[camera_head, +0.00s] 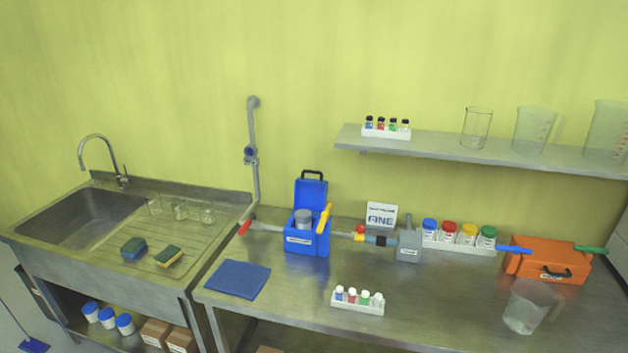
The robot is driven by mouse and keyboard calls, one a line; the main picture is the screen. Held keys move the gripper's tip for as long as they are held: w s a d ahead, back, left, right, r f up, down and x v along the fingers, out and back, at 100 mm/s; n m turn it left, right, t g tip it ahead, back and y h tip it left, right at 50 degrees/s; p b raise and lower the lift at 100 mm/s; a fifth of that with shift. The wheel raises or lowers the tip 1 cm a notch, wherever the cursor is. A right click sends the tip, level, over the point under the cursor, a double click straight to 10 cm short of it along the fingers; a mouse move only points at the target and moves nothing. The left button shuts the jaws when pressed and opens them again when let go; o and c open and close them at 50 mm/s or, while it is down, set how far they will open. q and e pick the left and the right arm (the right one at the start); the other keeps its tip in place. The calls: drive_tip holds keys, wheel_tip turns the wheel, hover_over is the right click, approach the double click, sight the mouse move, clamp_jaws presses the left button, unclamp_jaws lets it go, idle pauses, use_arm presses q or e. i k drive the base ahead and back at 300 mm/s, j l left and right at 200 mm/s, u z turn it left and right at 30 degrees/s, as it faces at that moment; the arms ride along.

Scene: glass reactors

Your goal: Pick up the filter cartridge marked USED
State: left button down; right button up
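A blue housing (307,243) stands on the steel bench with its blue lid (311,195) raised. A grey cylinder (303,217) sits inside it with its top showing; it looks like a filter cartridge. Its lower part is hidden by the housing walls, and I cannot read any USED mark on it. A white label on the housing front is too small to read. A white sign (381,215) reading what looks like FINE stands behind the bench pipe. Neither of my grippers is in view.
A yellow handle (325,217) rises at the housing's right side. Pipes join it to a red handle (245,227) and a grey box (408,246).

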sight(302, 217)
drive_tip(key=i+j+z, duration=0.5)
drive_tip(key=i+j, duration=0.95)
drive_tip(key=j, duration=0.15)
